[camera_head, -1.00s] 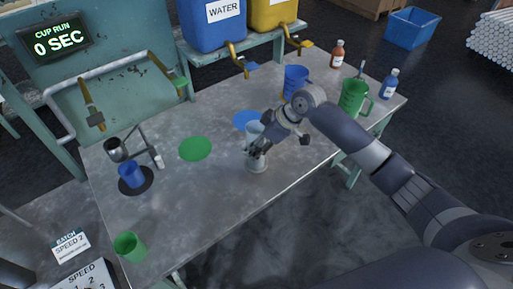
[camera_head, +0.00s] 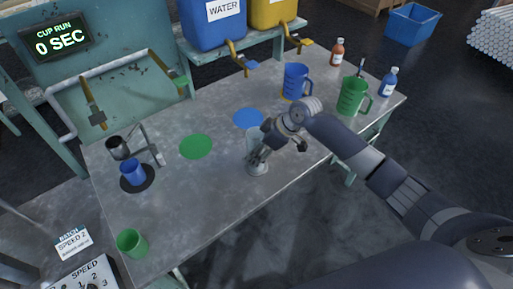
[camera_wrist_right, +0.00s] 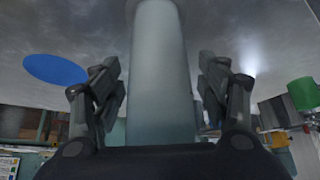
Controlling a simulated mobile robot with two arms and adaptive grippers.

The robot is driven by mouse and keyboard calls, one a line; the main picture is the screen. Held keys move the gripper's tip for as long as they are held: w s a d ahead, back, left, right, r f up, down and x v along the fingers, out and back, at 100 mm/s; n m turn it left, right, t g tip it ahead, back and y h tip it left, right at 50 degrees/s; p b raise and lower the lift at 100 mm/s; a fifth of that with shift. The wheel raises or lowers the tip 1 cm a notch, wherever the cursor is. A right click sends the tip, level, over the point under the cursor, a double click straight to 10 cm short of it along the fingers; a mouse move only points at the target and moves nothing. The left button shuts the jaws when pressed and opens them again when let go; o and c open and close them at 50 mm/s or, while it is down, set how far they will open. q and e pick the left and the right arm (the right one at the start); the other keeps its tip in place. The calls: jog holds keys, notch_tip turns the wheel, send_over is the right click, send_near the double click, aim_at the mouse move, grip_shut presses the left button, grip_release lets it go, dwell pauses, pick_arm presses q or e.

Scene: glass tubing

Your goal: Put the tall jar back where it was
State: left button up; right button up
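The tall jar (camera_head: 252,137) is a clear, pale glass cylinder. It stands upright on the grey table, to the right of the green disc and just below the blue disc in the head view. My right gripper (camera_head: 262,154) is low at the jar, with its fingers around it. In the right wrist view the jar (camera_wrist_right: 160,75) stands between the two fingers. The fingers look apart, with a narrow gap on each side of the jar. Part of the jar is hidden behind the gripper in the head view. My left gripper is in neither view.
The table (camera_head: 220,200) carries a green disc (camera_head: 196,146), a blue disc (camera_head: 248,118), a blue jug (camera_head: 296,80), a green jug (camera_head: 351,97) and bottles at the right.

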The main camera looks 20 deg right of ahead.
jog(key=shift+r, duration=0.25)
jog(key=b+v, duration=0.1)
jog(key=v, duration=1)
jog(key=shift+d+r+b, duration=0.25)
jog(key=shift+r+b, duration=0.1)
jog(key=shift+s, duration=0.15)
